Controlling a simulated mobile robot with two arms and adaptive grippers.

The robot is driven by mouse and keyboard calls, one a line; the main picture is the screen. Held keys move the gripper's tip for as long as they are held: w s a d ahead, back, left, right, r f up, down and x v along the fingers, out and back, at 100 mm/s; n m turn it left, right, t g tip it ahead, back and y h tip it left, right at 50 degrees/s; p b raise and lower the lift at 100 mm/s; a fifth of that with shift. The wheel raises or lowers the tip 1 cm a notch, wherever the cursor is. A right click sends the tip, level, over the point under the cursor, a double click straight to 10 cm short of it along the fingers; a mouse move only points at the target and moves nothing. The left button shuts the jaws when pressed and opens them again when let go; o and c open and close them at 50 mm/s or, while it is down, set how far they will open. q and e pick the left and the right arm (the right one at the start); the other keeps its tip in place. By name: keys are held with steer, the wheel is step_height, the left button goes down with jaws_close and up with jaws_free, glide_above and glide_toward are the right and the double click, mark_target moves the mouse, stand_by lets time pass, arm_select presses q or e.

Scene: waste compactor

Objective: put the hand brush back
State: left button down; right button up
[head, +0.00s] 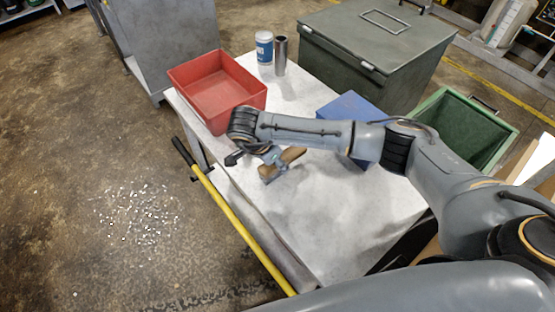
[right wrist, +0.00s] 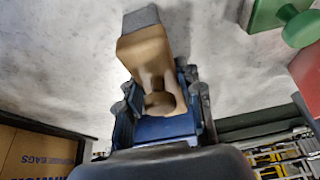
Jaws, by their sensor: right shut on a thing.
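The hand brush (head: 283,163) has a light brown wooden body and is just above or on the pale table, left of centre in the head view. My right gripper (head: 265,156) is shut on it. In the right wrist view the wooden brush (right wrist: 148,58) sticks out from between the fingers of my right gripper (right wrist: 162,100), with a grey part at its far end. I cannot tell whether the brush touches the table. My left gripper is not in view.
The pale table (head: 365,215) holds a red tray (head: 190,76), a white-and-blue can (head: 264,50), a metal cylinder (head: 281,58) and a blue box (head: 350,106). A yellow-handled tool (head: 235,217) leans along the near-left edge. A green bin (head: 465,120) stands right. Bits (head: 140,215) litter the floor.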

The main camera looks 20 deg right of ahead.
steer(key=o, duration=1.1)
steer(key=shift+r, duration=0.15)
steer(key=shift+a+r, duration=0.15)
steer(key=shift+r, duration=0.1)
steer(key=b+v, duration=0.2)
steer(key=v, duration=0.8)
steer(key=shift+b, duration=0.4)
steer(key=shift+s+a+r, duration=0.1)
steer(key=shift+a+r, duration=0.05)
steer(key=shift+r, duration=0.5)
